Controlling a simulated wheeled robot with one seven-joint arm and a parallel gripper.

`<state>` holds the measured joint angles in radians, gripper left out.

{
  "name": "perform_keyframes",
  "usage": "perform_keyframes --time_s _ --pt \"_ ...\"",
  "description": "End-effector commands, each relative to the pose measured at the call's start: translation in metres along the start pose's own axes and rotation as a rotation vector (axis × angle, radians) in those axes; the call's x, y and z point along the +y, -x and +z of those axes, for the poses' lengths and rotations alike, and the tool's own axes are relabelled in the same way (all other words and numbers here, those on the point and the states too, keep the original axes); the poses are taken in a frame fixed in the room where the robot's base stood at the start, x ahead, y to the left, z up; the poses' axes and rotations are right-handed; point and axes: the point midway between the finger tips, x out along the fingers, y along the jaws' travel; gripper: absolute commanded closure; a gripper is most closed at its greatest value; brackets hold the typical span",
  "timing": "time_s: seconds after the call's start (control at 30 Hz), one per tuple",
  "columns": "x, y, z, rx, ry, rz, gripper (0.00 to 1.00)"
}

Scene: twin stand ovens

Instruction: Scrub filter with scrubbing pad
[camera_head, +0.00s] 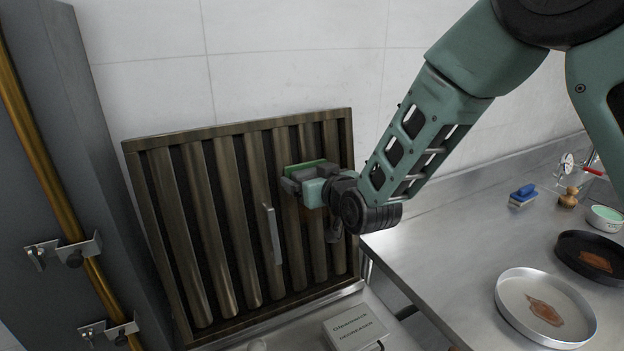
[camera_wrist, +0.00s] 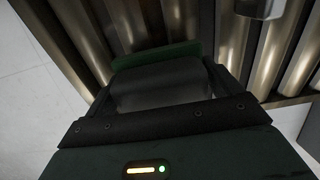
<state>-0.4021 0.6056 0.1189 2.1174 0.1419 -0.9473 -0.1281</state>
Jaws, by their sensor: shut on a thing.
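The filter (camera_head: 223,200) is a large metal panel with vertical slats and a brown frame, leaning against the tiled wall. Its slats (camera_wrist: 284,45) also show in the wrist view. A silver handle (camera_head: 272,234) stands out from its middle. My gripper (camera_head: 303,184) is at the filter's upper right part, shut on the green scrubbing pad (camera_head: 305,166). The pad's green edge (camera_wrist: 156,56) shows beyond the fingers in the wrist view. The pad is at or very near the slats; I cannot tell whether it touches. The gripper hides part of the pad.
A brass pipe (camera_head: 45,170) runs along the left.

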Motion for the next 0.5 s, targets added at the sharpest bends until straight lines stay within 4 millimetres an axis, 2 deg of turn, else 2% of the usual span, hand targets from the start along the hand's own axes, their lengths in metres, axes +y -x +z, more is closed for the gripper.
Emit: perform_keyframes --time_s 0.5 --pt "0.0001 -0.0076 0.0004 -0.001 0.000 0.000 0.28"
